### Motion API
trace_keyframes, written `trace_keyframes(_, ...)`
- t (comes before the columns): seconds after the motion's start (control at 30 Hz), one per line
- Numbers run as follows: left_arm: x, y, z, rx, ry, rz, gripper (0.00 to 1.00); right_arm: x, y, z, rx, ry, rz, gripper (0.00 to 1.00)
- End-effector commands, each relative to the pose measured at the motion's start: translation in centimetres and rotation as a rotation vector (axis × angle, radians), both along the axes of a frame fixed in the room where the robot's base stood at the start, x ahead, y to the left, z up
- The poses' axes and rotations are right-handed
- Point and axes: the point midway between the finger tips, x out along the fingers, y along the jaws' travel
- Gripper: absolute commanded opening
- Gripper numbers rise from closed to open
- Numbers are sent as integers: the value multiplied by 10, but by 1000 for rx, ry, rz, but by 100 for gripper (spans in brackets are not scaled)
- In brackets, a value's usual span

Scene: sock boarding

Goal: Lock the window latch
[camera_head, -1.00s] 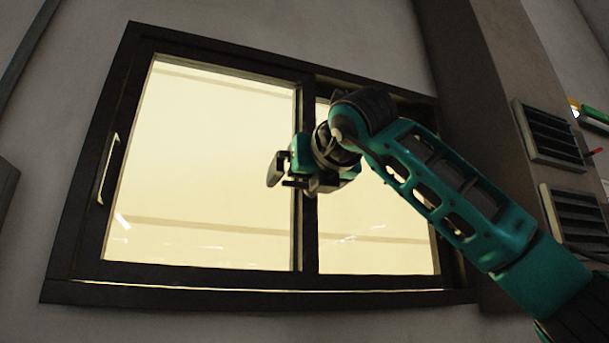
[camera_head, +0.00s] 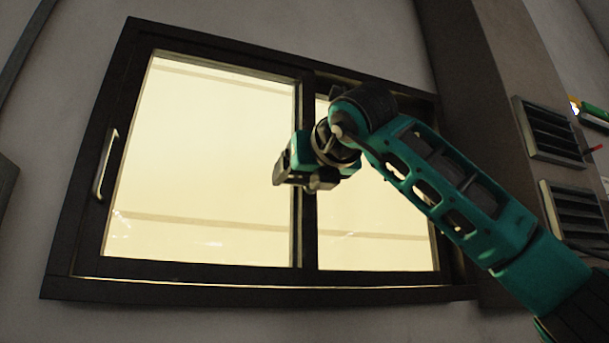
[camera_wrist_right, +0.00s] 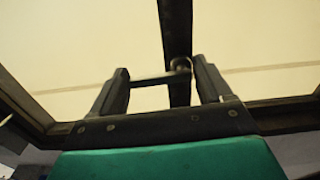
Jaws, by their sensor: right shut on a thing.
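The window (camera_head: 215,160) has a dark frame and bright panes, with a dark middle post (camera_head: 308,235). My right gripper (camera_head: 291,175) is at this post, about halfway up. In the right wrist view, the window latch (camera_wrist_right: 153,80) is a thin dark bar with a rounded pivot, in front of the post (camera_wrist_right: 177,40). It lies roughly level between the fingers of my right gripper (camera_wrist_right: 160,72), which is shut on it. In the head view the gripper and wrist hide the latch. My left gripper is not in view.
A pale pull handle (camera_head: 105,165) is on the left side of the window frame. A wall pillar (camera_head: 470,70) stands to the right, with dark louvred vents (camera_head: 552,130) beyond it. The left pane area is clear of obstacles.

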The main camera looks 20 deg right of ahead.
Motion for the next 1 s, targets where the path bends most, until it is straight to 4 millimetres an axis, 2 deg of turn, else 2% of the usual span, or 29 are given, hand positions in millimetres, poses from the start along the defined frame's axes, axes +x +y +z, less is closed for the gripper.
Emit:
trace_keyframes(0.27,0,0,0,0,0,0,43,0,2,-4,-162,-7,4,48)
trace_keyframes(1.0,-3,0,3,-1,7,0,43,0,-3,-22,-858,-30,7,48)
